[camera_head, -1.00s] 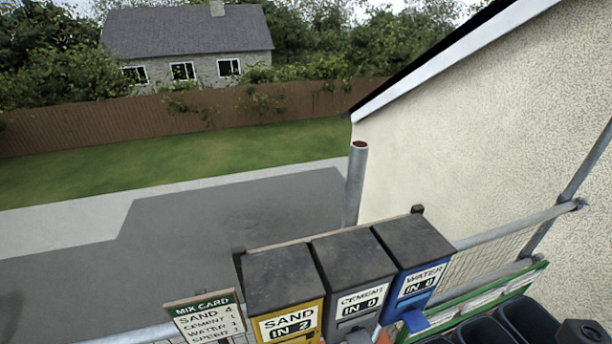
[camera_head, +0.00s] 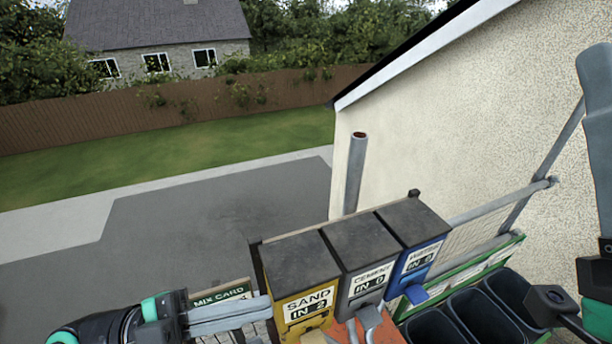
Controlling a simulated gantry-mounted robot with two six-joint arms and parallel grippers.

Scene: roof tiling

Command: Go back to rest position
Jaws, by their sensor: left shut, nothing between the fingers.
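My left gripper (camera_head: 262,308) reaches in from the lower left. Its long grey fingers are together with nothing between them. They pass in front of the mix card (camera_head: 222,293) and cover much of it. The fingertips are close to the lower left of the yellow sand bin (camera_head: 305,306) in the picture; I cannot tell whether they touch it. My right arm (camera_head: 598,130) shows along the right edge, but its gripper is out of the picture.
Grey cement (camera_head: 369,284) and blue water (camera_head: 420,262) dispensers stand right of the sand bin. Dark tubs (camera_head: 478,312) lie at the lower right, beside a black block-shaped object (camera_head: 545,297). A scaffold rail (camera_head: 495,207) and rendered wall (camera_head: 450,120) rise behind.

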